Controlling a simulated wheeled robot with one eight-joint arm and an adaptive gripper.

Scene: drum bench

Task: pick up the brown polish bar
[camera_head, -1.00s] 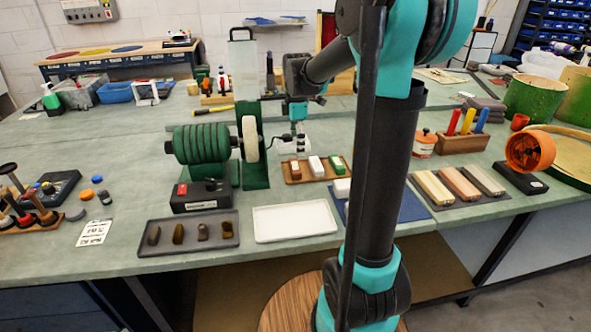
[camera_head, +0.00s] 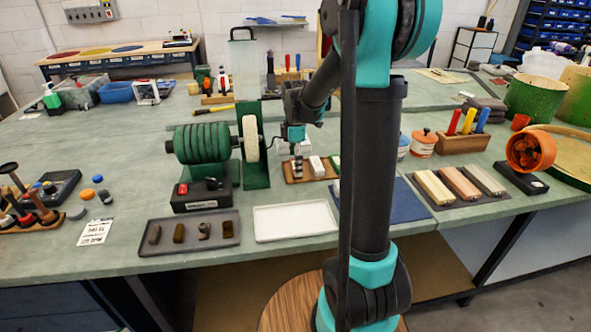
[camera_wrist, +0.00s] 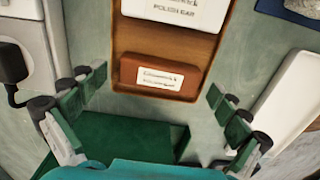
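The brown polish bar (camera_wrist: 160,78) lies in a wooden tray (camera_wrist: 122,38) with its white label facing up. A white polish bar (camera_wrist: 175,12) lies beside it in the same tray. My gripper (camera_wrist: 158,88) is open and empty in the wrist view, with its fingers spread to either side of the brown bar and apart from it. In the head view my gripper (camera_head: 296,157) hangs over the left end of the wooden tray (camera_head: 291,180) and largely hides the brown bar. The white bar (camera_head: 317,166) shows to its right.
The green polishing machine (camera_head: 203,145) with its pale wheel (camera_head: 251,138) stands close on the left. An empty white tray (camera_head: 296,220), a grey tray (camera_head: 160,249) with small pieces, and a blue mat (camera_head: 404,205) lie in front.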

